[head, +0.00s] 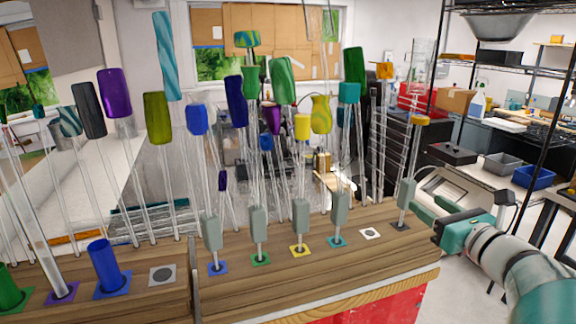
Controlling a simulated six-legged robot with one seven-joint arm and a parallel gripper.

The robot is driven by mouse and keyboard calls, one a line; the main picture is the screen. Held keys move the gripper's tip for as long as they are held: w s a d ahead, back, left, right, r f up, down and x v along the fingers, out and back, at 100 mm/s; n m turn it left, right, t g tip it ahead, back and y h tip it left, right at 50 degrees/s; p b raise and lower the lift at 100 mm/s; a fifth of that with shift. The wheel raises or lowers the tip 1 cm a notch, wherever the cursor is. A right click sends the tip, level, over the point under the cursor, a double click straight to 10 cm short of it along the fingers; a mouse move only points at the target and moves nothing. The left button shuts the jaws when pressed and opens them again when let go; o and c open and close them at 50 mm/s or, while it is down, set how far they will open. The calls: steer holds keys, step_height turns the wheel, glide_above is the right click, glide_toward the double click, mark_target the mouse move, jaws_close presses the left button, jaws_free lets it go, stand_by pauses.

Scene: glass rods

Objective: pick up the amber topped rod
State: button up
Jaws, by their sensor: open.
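A rod with a flat amber top (421,121) stands near the right end of the wooden bench, leaning slightly. Its clear shaft runs down to a grey-green block (406,193) above a dark square. Another orange-amber top (384,70) shows farther back, to its left. My gripper (432,210) is at the right, beside the bench's right end. Its green fingers are open and point left toward the lower part of the amber topped rod. They look apart from the shaft, though the depth gap is hard to judge.
The wooden bench (350,255) carries several rods with coloured tops, close together. Nearest the amber rod are a teal top (349,93) and a green one (354,65). Shelves with bins (535,177) stand at right.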

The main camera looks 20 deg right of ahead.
mark_target(410, 193)
steer(key=w, duration=0.5)
steer(key=shift+w+d, duration=0.1)
steer(key=w, duration=0.4)
steer(key=shift+w+d+r, duration=0.1)
steer(key=shift+w+d, duration=0.1)
steer(key=shift+d, duration=0.2)
steer(key=shift+c, duration=0.4)
steer(key=c, duration=1)
